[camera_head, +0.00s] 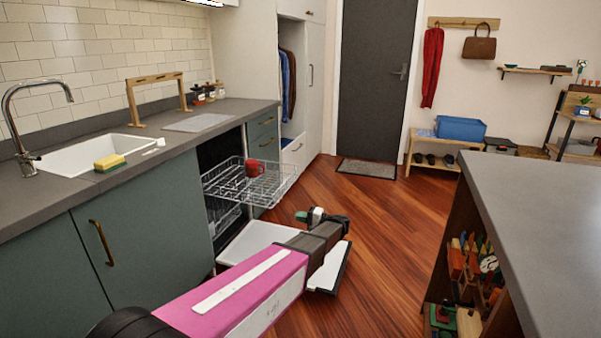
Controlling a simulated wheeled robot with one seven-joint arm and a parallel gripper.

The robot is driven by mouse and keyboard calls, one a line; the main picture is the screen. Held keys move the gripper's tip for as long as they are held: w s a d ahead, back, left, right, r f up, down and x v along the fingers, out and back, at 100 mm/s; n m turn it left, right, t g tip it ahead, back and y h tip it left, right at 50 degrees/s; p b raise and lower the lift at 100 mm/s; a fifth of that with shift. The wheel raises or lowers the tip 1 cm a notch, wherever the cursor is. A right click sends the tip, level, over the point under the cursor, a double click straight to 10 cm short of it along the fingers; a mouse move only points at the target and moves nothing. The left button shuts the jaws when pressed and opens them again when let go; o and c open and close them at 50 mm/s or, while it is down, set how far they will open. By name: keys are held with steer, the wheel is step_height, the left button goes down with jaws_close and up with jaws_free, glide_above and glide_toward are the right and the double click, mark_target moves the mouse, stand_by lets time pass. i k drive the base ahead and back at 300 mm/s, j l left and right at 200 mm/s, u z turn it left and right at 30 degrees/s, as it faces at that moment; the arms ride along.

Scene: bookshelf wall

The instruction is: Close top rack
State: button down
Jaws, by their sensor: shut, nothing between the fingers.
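The dishwasher's top rack (268,196) is a wire rack, pulled out over the floor from the opening under the counter. A red mug (254,168) stands in it. The dishwasher door (250,238) is folded down below it. A lower rack (222,214) sits inside the dark opening. My gripper (302,216) is shut and empty, in front of the rack's right side and lower in the picture, apparently apart from it. My pink and white arm reaches over the open door and hides part of it.
A sink (83,151) with a yellow sponge (110,162) is in the left counter (205,118). A grey-topped island (535,215) with shelves of toys stands at right. Wooden floor (375,225) is clear between them, up to the dark door (375,80).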

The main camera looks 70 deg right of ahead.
mark_target(249, 179)
steer(key=l, duration=2.05)
steer(key=i, duration=0.05)
